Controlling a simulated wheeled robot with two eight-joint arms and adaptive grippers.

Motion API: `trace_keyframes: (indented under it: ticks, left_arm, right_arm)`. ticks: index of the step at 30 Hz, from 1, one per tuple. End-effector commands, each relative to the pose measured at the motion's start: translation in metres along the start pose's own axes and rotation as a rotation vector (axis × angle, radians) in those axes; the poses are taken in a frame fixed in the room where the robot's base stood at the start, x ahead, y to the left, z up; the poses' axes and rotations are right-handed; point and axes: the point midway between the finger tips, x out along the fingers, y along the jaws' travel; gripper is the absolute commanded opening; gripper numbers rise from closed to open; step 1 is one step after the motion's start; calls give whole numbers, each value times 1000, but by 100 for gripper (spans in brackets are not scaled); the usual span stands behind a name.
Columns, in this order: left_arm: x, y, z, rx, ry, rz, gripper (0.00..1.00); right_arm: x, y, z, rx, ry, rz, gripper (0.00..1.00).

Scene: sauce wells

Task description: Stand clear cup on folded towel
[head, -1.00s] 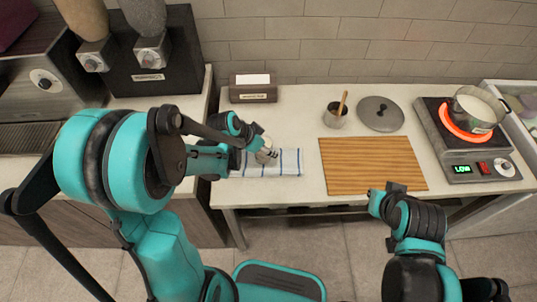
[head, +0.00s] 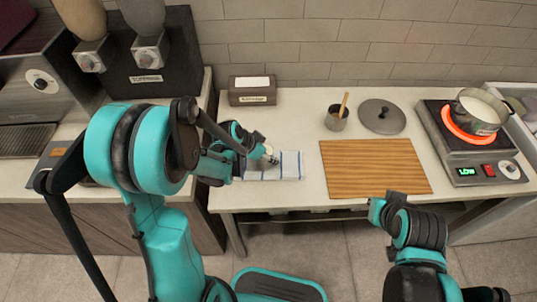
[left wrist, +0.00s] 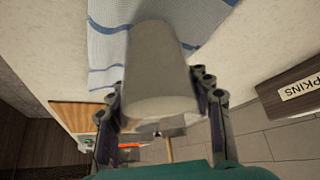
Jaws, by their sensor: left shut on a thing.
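A pale, greyish cup (left wrist: 158,70) is between the fingers of my left gripper (left wrist: 163,110), which is shut on it. In the left wrist view its narrower end overlaps the towel; I cannot tell whether it touches the cloth. The folded white towel with blue stripes (head: 290,166) lies near the front left edge of the counter and also shows in the left wrist view (left wrist: 107,45). In the head view my left gripper (head: 265,154) is over the towel and mostly hides the cup. My right gripper (head: 386,204) is in front of the counter; its fingers are unclear.
A napkin box (head: 252,91) stands behind the towel. Dispensers (head: 150,50) stand at left.

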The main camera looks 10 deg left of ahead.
Motion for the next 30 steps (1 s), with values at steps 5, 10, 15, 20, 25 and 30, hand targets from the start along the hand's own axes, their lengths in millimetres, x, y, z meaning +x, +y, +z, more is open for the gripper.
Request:
trace_keyframes:
  ticks: [5, 10, 15, 20, 25, 30]
  left_arm:
    - [7, 1, 7, 2, -8, 2, 0]
    - [7, 1, 7, 2, -9, 2, 54]
    - [6, 1, 6, 2, -7, 2, 71]
    - [6, 1, 6, 2, -6, 2, 71]
    - [-1, 1, 1, 1, -6, 2, 71]
    - [-29, 0, -3, 0, -5, 0, 71]
  right_arm:
    - [6, 0, 5, 0, 0, 0, 0]
    - [6, 0, 4, 0, 0, 0, 0]
    - [6, 0, 4, 0, 0, 0, 0]
    - [6, 0, 4, 0, 0, 0, 0]
    - [-1, 0, 0, 0, 0, 0, 0]
    - [-14, 0, -10, 0, 0, 0, 0]
